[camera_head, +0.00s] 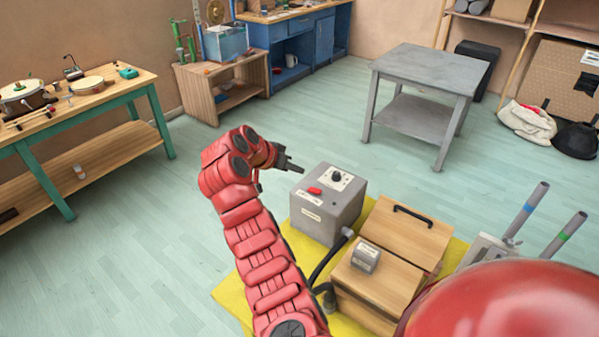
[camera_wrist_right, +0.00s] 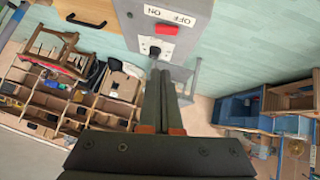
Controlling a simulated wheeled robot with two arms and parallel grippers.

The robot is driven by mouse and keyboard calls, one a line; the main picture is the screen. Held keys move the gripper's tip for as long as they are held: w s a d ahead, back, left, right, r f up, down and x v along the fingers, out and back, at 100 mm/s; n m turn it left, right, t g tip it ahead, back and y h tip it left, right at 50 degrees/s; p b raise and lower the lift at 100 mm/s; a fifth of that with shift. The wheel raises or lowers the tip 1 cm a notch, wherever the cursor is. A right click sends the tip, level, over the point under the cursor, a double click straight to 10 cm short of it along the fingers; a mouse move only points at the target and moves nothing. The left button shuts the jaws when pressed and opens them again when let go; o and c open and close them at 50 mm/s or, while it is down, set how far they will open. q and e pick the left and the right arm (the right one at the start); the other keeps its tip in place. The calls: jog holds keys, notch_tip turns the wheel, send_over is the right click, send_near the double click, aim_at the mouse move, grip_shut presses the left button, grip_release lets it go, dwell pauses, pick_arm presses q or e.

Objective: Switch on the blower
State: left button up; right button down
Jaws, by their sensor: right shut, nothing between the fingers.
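The blower is a grey box (camera_head: 323,218) on a yellow mat, with a dark hose at its side. Its top bears a red switch (camera_head: 314,190) and a dark knob (camera_head: 336,176) on a white plate. In the right wrist view the red switch (camera_wrist_right: 166,31) lies beside an OFF/ON label, with the knob (camera_wrist_right: 155,50) closer to my fingertips. I cannot tell which way the switch is set. My right gripper (camera_head: 298,167) is shut and empty, beside the blower's top at its far left; it also shows in the wrist view (camera_wrist_right: 163,75). My left gripper is out of view.
A wooden box (camera_head: 409,232) with a black handle stands right of the blower on the yellow mat (camera_head: 233,299). Grey tubes (camera_head: 527,210) rise farther right. A grey table (camera_head: 420,62) stands behind.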

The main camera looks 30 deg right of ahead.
jog(key=p, duration=0.3)
send_over(315, 191)
jog(key=a, duration=0.2)
notch_tip(315, 191, down, 4)
jog(key=shift+f, duration=0.2)
jog(key=f, duration=0.1)
jog(key=f+p, duration=0.1)
jog(key=f, duration=0.1)
jog(key=shift+d+f, duration=0.3)
jog(key=shift+d, duration=0.1)
jog(key=shift+s+f+p, duration=0.2)
jog(key=shift+f+p, duration=0.1)
jog(key=shift+f, duration=0.35)
